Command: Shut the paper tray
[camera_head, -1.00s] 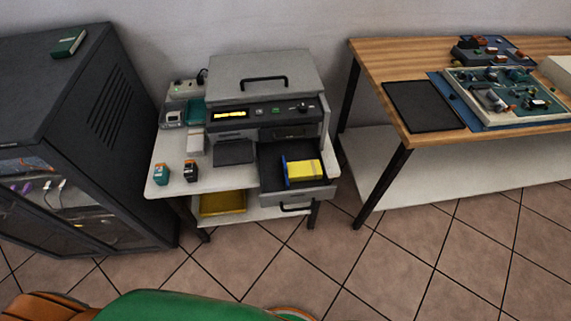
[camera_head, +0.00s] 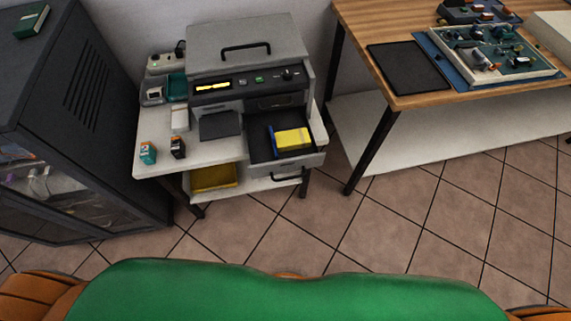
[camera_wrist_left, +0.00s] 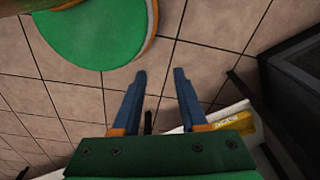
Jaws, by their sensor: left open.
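The paper tray (camera_head: 300,160) is a grey drawer pulled out from the lower right of the grey printer (camera_head: 248,50). It has a dark handle (camera_head: 288,178) on its front, and a yellow stack with a blue guide (camera_head: 292,139) lies inside. My left gripper (camera_wrist_left: 158,75) shows in the left wrist view, with two blue fingers apart and nothing between them, over the tiled floor. The head view does not show either gripper. A yellow piece (camera_wrist_left: 226,124) on a pale surface shows beyond the fingers at the lower right of the wrist view.
The printer stands on a white table (camera_head: 150,166) with small cartridges (camera_head: 177,147) and a lower shelf holding a yellow item (camera_head: 213,178). A dark cabinet (camera_head: 85,100) stands left. A wooden workbench (camera_head: 420,100) stands right. The tiled floor in front is clear.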

